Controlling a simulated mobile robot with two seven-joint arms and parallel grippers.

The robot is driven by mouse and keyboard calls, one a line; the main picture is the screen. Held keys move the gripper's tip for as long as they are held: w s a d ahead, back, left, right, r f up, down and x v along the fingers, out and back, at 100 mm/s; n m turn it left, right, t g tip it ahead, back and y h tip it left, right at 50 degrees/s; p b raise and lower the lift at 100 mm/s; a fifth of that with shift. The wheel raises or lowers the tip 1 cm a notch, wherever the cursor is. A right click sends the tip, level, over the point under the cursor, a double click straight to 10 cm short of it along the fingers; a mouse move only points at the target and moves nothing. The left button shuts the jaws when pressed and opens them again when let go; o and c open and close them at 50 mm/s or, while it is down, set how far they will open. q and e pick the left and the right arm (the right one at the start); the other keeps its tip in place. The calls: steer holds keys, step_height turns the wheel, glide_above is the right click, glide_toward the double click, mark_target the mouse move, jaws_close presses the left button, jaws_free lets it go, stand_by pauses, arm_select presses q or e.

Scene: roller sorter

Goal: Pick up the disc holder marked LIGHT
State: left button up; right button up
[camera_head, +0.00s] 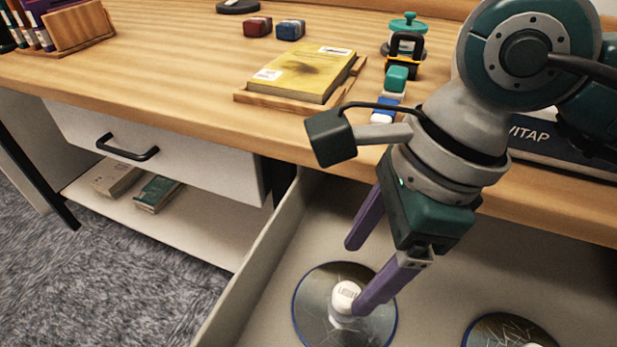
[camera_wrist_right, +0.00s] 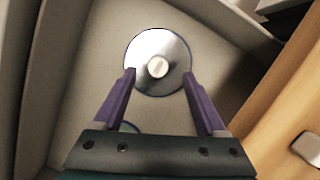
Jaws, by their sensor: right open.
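A disc holder (camera_head: 345,296) with a white knob in its middle and a shiny disc (camera_head: 318,318) around it lies in the open drawer, bottom centre of the head view. The small lettering on its knob is too small to read. My right gripper (camera_head: 352,276) is open above it, its purple fingers apart. In the right wrist view the knob (camera_wrist_right: 158,68) sits ahead of and between the open fingertips (camera_wrist_right: 160,72), with nothing held. A second disc (camera_head: 508,333) is partly cut off at the lower right; its label is not readable. My left gripper is not in view.
The drawer's side wall (camera_head: 250,262) stands left of the disc holder, and the desk edge (camera_head: 290,152) runs above the drawer. On the desk lie a yellow book (camera_head: 312,75) on a wooden tray and small blocks (camera_head: 396,80). The drawer floor between the discs looks clear.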

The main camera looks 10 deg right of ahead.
mark_target(348, 293)
steer(key=x, duration=0.3)
steer(key=b+x, duration=0.1)
steer(key=x, duration=0.1)
steer(key=shift+s+d+f, duration=0.2)
steer(key=shift+s+f, duration=0.05)
steer(key=shift+f, duration=0.15)
steer(key=shift+w+a+f, duration=0.1)
steer(key=shift+a+f, duration=0.05)
steer(key=shift+f, duration=0.3)
jaws_close()
steer(key=shift+r, duration=0.1)
